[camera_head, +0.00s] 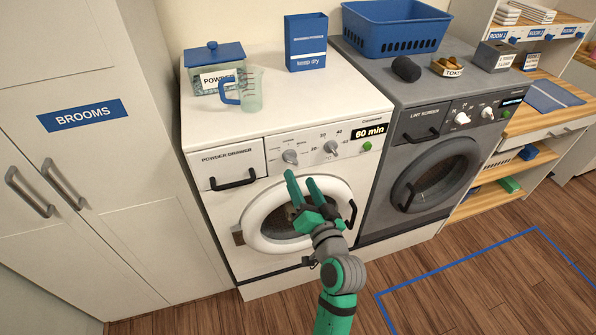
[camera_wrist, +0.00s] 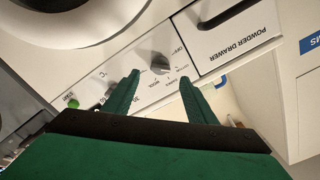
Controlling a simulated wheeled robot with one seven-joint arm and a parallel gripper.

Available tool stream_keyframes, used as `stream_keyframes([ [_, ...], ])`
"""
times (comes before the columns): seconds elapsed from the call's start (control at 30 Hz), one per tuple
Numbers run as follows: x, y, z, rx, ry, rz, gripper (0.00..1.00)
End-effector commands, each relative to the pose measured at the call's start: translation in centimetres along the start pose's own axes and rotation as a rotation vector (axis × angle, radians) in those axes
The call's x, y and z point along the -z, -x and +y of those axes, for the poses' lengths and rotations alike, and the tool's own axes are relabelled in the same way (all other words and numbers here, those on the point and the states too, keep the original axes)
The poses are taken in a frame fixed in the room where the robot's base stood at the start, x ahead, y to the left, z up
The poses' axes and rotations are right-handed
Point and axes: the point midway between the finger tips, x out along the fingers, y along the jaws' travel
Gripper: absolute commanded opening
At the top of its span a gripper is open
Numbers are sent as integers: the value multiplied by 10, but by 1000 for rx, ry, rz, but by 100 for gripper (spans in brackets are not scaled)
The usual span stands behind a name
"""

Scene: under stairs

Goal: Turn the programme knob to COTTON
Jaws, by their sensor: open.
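The programme knob (camera_head: 290,157) is a grey dial on the white washer's front panel, right of the powder drawer (camera_head: 228,165). The lettering around it is too small to read surely in the head view. In the wrist view the knob (camera_wrist: 159,63) appears upside down, ahead of and between the fingertips. My gripper (camera_head: 303,178) is open and empty, in front of the panel and a little below the knob in the head view. Its green fingers also show in the wrist view (camera_wrist: 158,78). No contact with the knob is visible.
A second knob (camera_head: 331,148) and a green button (camera_head: 367,146) sit further right on the panel. The round door (camera_head: 252,236) is below, partly behind my arm. A measuring jug (camera_head: 252,92) and a powder box (camera_head: 306,42) stand on top. A grey dryer (camera_head: 400,120) stands right.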

Motion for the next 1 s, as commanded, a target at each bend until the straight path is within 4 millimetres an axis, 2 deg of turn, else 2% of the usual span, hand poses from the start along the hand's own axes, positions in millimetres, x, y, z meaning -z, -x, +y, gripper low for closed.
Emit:
stream_keyframes([
  [0.1,1,19,2,-4,-1,4,52],
  [0.3,2,35,2,-4,1,4,52],
  [0.83,2,36,2,-3,0,3,52],
  [1.0,-12,43,10,-30,0,4,52],
])
